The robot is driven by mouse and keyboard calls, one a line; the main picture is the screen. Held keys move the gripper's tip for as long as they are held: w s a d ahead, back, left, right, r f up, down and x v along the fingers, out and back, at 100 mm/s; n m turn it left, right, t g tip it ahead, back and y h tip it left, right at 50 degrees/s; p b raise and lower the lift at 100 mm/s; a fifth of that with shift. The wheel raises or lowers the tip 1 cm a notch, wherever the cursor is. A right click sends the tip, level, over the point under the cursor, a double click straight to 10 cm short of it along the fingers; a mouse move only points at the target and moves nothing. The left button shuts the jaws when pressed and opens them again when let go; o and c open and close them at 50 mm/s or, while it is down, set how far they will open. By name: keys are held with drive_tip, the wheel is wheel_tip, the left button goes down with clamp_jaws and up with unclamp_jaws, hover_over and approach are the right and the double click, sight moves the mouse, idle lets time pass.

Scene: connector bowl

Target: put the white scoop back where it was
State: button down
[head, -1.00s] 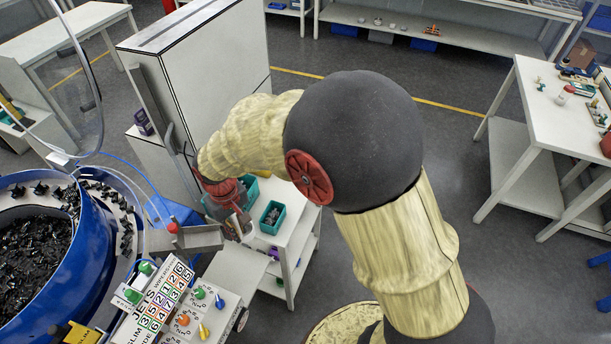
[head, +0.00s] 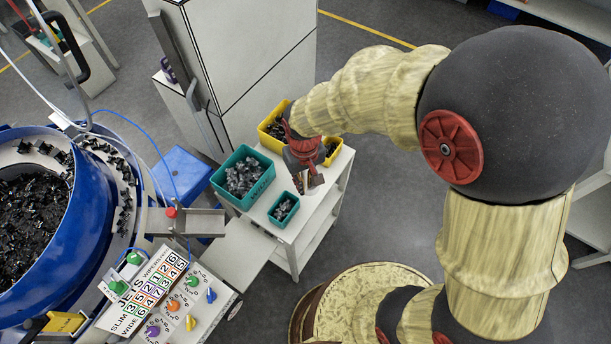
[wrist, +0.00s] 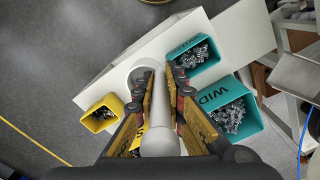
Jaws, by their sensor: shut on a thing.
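In the head view my gripper (head: 308,183) hangs over the white bench (head: 318,202), right of the teal bins and in front of the yellow ones. The scoop can hardly be made out there. It is above the bench top in the wrist view; I cannot tell how high.
A large teal bin (head: 243,178) and a small teal bin (head: 284,210), both with grey parts, stand on the bench. Yellow bins (head: 270,128) stand at its back. A tall white cabinet (head: 250,60) is behind. The blue bowl feeder (head: 50,250) and control panel (head: 165,300) are left.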

drive_tip(key=shift+w+f+b, duration=0.35)
drive_tip(key=shift+w+f, duration=0.8)
drive_tip(key=shift+f, duration=0.5)
drive_tip(key=shift+w+f+b, duration=0.35)
drive_tip(key=shift+w+f, duration=0.85)
drive_tip(key=shift+f, duration=0.45)
drive_tip(key=shift+w+f+b, duration=0.35)
drive_tip(key=shift+w+f, duration=0.8)
drive_tip(key=shift+f, duration=0.5)
drive_tip(key=shift+f, duration=0.2)
drive_tip(key=c, duration=1.8)
unclamp_jaws()
drive_tip(key=shift+c, duration=0.2)
wheel_tip(320, 180, up, 13)
drive_tip(key=p, duration=0.2)
drive_tip(key=shift+f, duration=0.2)
